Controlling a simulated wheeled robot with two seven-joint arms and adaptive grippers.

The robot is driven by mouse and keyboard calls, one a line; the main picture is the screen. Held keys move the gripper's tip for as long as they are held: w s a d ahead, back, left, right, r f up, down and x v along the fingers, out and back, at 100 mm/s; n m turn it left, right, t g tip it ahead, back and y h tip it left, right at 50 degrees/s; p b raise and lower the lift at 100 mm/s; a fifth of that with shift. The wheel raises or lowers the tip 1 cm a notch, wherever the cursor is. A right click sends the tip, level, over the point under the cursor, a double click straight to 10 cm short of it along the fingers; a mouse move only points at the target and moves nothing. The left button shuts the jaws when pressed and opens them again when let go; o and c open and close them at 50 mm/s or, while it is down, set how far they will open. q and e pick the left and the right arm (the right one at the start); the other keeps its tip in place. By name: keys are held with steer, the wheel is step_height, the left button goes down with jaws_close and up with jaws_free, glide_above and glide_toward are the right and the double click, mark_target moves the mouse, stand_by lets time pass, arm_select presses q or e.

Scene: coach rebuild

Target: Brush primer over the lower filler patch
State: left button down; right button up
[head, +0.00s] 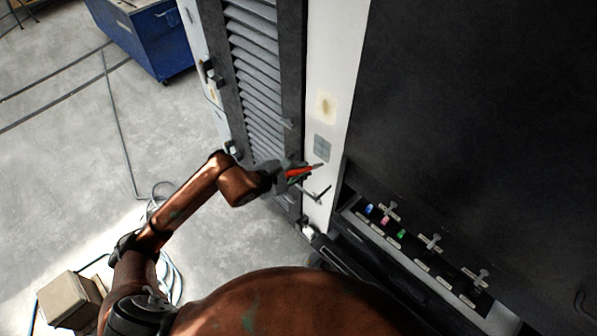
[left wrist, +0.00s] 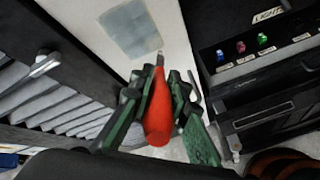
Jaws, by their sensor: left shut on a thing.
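My left gripper (head: 287,174) is shut on a red-handled brush (head: 301,172), which also shows in the left wrist view (left wrist: 158,118) between the green-edged fingers (left wrist: 155,100). The brush's thin grey tip points toward the white panel (head: 337,68). The lower patch (head: 322,148) is a flat grey rectangle on that panel; it also shows in the left wrist view (left wrist: 130,30). The tip shows just below the patch's lower edge; whether it touches the panel I cannot tell. Above is a blotchy tan patch (head: 325,106). My right gripper is not in view.
A dark louvred panel (head: 262,80) stands left of the white panel. A handle (head: 318,193) sticks out below the grey patch. To the right is an open bay with labelled switches and coloured knobs (head: 402,233). A blue cart (head: 155,38) and loose cables lie on the floor side.

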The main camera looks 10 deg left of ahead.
arm_select(q)
steer(key=shift+w+d, duration=0.35)
steer(key=shift+w, duration=0.15)
stand_by(0.8)
steer(key=shift+a+r+p, duration=0.1)
steer(key=shift+r+p, duration=0.35)
steer(key=shift+r, duration=1.6)
steer(key=shift+f+b, duration=0.15)
steer(key=shift+b, duration=0.4)
step_height(320, 180, down, 4)
steer(key=b, duration=0.4)
steer(key=shift+b, duration=0.3)
steer(key=shift+s, duration=0.1)
